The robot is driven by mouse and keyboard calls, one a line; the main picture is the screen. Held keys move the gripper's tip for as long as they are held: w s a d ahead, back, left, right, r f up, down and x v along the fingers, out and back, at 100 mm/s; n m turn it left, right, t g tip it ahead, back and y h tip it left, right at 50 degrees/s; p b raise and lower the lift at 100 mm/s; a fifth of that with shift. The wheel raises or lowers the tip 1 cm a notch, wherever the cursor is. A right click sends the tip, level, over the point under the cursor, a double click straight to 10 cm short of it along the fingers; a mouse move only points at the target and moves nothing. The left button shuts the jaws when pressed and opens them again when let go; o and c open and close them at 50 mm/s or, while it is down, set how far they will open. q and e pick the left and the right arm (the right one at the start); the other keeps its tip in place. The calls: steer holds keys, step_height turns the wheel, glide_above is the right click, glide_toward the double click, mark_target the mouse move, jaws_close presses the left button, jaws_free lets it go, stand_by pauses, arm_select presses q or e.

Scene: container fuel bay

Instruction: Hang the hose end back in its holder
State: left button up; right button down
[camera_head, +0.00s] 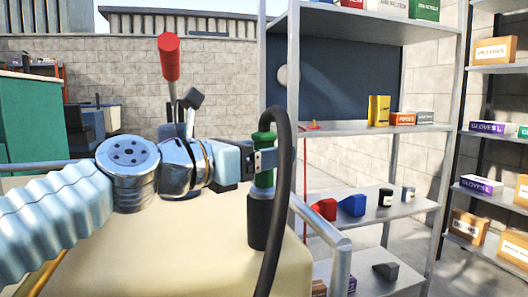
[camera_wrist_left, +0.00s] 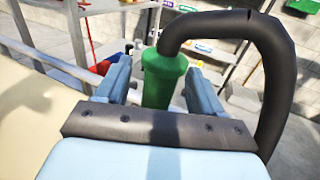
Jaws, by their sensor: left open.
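The hose end has a green grip (camera_head: 264,178), upright, with a black hose (camera_head: 283,165) arching from its top and hanging down on the right. Its lower end goes into a black cylindrical holder (camera_head: 267,222) on the cream tank; how deep it sits is hidden inside. My left gripper (camera_head: 265,160) is open at the grip's upper part. In the left wrist view the green grip (camera_wrist_left: 162,80) stands between the two blue fingers, with a visible gap at least on the right side. My right gripper is not in view.
The cream tank top (camera_head: 160,250) lies under my left arm. A grey rail (camera_head: 325,235) and a metal shelf (camera_head: 375,128) with boxes and cans stand close on the right. A red-handled lever (camera_head: 169,60) rises behind my wrist.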

arm_select(q)
steer(key=v, duration=1.4)
